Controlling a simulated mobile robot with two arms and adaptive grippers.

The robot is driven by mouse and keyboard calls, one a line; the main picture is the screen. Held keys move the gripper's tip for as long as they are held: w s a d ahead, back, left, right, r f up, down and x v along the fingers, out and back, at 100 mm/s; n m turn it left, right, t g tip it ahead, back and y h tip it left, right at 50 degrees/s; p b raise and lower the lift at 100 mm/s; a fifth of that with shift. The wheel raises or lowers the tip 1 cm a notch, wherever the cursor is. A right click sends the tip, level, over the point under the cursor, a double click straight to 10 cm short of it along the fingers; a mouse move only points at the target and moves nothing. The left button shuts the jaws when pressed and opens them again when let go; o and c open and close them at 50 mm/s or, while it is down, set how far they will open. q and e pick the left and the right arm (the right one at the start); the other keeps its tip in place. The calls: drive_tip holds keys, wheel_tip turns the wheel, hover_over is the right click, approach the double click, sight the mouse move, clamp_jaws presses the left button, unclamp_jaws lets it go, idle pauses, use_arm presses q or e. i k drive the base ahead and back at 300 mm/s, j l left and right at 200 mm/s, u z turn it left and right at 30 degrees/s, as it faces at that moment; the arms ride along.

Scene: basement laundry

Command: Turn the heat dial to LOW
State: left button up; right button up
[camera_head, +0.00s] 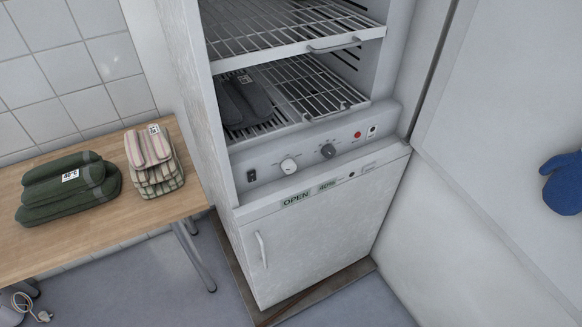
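The cabinet's control panel (270,163) runs across its front, below the wire racks. Two round dials sit on it: a white or light dial (289,166) on the left and a dark grey dial (328,151) on the right. The markings around both dials are too small to read, so I cannot tell which is the heat dial or its setting. A black switch (251,175) is at the panel's left end, and a red button or light (357,134) is to the right. Neither of my grippers is in view.
Folded dark cloth (243,99) lies on the lower wire rack (300,88). A wooden table (100,225) at left holds green folded towels (65,195) and striped cloths (153,160). A blue mitt (563,183) hangs at right. Floor in front is clear.

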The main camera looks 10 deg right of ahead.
sight(289, 166)
drive_tip(key=z, duration=0.4)
drive_tip(key=j+z, duration=0.2)
drive_tip(key=z, duration=0.25)
drive_tip(key=j+z, duration=0.2)
drive_tip(key=z, duration=0.2)
drive_tip(key=k+j+z, duration=0.1)
drive_tip(key=z, duration=0.35)
drive_tip(key=k+j+z, duration=0.1)
drive_tip(key=z, duration=0.35)
drive_tip(key=k+j, duration=0.25)
drive_tip(key=j, duration=0.15)
